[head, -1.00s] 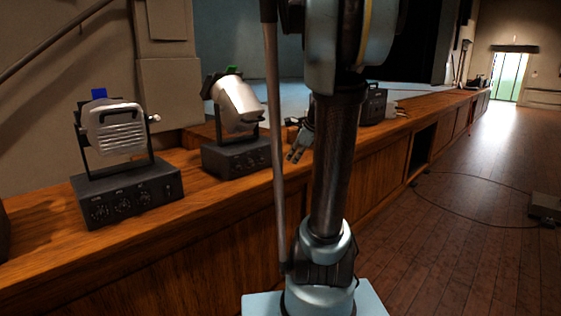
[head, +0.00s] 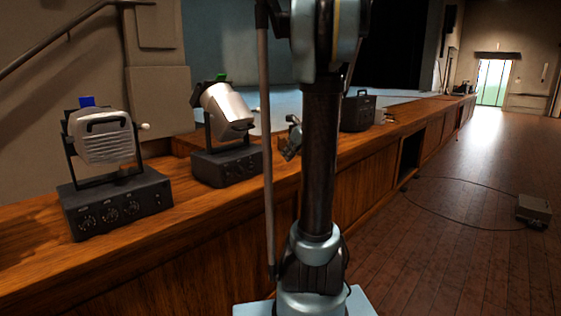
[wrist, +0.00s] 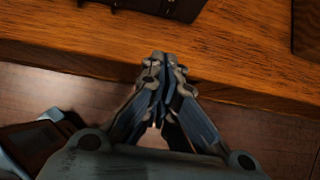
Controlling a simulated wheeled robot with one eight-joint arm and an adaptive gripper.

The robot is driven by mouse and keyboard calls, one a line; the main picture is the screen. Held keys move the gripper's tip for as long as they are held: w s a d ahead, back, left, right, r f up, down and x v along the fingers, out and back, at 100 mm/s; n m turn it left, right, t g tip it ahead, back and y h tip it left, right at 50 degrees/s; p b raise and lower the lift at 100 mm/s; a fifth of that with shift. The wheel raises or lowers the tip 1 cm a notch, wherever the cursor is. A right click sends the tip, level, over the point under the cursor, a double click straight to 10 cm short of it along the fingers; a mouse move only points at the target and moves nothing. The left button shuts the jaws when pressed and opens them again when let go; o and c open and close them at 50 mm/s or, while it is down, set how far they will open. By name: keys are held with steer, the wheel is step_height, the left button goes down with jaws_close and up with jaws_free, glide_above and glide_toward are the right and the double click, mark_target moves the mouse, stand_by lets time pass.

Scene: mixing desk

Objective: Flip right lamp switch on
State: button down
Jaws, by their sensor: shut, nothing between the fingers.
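The right lamp has a pale housing (head: 228,110) with a green tab on top, and stands on a dark control box (head: 226,166) with knobs on its front. The left lamp, with a pale ribbed housing (head: 101,137) and a blue tab, stands on its own dark box (head: 117,206). The switches are too small to tell apart or read. My gripper (head: 286,152) is right of the right lamp's box, apart from it, partly behind my arm. In the wrist view my gripper (wrist: 155,64) is shut and empty over the wooden ledge's front edge.
The wooden ledge (head: 60,262) runs back to the right. A dark box (head: 358,111) stands on it beyond my arm. In the wrist view a dark object (wrist: 172,8) lies at the top edge. The floor (head: 450,235) is mostly open, with a cable and small box (head: 533,208).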

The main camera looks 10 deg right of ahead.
mark_target(265, 162)
steer(key=x, duration=0.8)
steer(key=shift+w+a+f, duration=0.1)
steer(key=shift+w+f, duration=0.05)
steer(key=shift+f, duration=0.05)
steer(key=shift+w+a+f, duration=0.15)
steer(key=shift+w+a, duration=0.3)
steer(key=shift+w, duration=0.15)
steer(key=shift+w+a+f, duration=0.2)
steer(key=shift+w+a, duration=0.25)
steer(key=shift+w, duration=0.15)
steer(key=shift+w+a, duration=0.35)
steer(key=shift+w, duration=0.1)
